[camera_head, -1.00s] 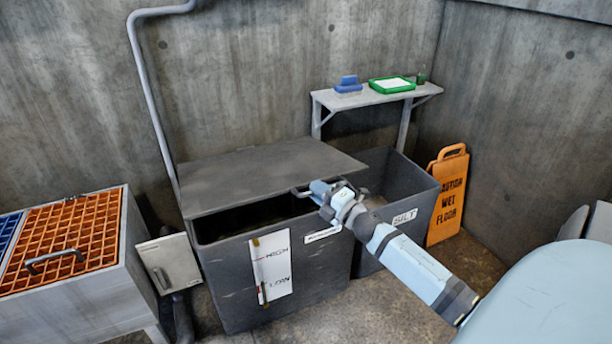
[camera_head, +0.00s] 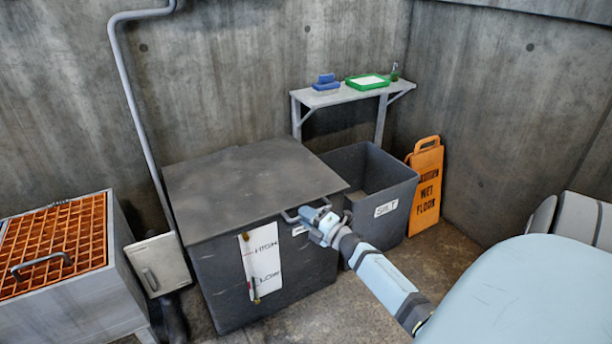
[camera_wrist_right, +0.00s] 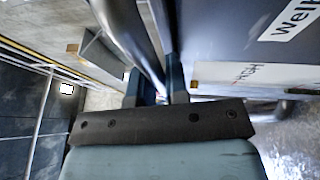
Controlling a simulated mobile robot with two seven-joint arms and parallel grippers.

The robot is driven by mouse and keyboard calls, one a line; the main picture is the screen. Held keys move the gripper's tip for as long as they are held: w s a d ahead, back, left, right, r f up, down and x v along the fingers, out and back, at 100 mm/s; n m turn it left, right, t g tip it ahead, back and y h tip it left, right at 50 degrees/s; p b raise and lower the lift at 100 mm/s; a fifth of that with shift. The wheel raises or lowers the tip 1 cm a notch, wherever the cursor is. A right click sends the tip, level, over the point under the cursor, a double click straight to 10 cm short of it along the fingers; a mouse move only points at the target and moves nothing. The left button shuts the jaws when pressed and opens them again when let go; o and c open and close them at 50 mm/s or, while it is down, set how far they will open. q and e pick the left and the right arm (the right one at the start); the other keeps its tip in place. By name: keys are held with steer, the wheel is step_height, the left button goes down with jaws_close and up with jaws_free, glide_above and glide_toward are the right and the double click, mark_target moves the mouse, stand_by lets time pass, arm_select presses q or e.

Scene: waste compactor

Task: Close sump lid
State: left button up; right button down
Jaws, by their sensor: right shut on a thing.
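The sump is a dark grey box (camera_head: 212,283) with a white HIGH/LOW level plate (camera_head: 261,262) on its front. Its flat grey lid (camera_head: 245,185) lies over the top, and I see no dark opening along the front edge. A metal bar handle (camera_head: 290,216) sticks out at the lid's front right corner. My right gripper (camera_head: 305,217) is shut on this handle. In the right wrist view the fingers (camera_wrist_right: 160,92) close around a grey bar, with the level plate (camera_wrist_right: 245,75) beside them. My left gripper is not in view.
An open dark bin labelled SILT (camera_head: 402,185) stands right of the sump. An orange wet-floor sign (camera_head: 426,190) leans by the wall. A shelf (camera_head: 340,97) holds a blue brush (camera_head: 326,85) and green tray (camera_head: 368,81). An orange-grated basin (camera_head: 60,240) stands at left.

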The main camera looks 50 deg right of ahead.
steer(key=shift+f, duration=0.35)
steer(key=c, duration=1.1)
jaws_free()
steer(key=shift+w+f, duration=0.1)
steer(key=shift+f, duration=0.05)
arm_select(q)
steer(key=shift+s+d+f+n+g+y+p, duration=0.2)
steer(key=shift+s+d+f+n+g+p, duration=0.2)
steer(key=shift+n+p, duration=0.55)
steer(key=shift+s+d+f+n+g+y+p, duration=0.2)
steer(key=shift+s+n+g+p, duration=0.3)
steer(key=shift+p, duration=0.7)
arm_select(e)
steer(key=shift+s+d+f, duration=0.2)
steer(key=shift+s+f, duration=0.1)
steer(key=shift+s, duration=2)
steer(key=shift+s+d+f, duration=0.2)
steer(key=shift+s+f, duration=0.15)
steer(key=shift+s, duration=1.9)
steer(key=shift+s+d+f, duration=0.2)
steer(key=shift+s+f, duration=0.1)
steer(key=shift+s, duration=2)
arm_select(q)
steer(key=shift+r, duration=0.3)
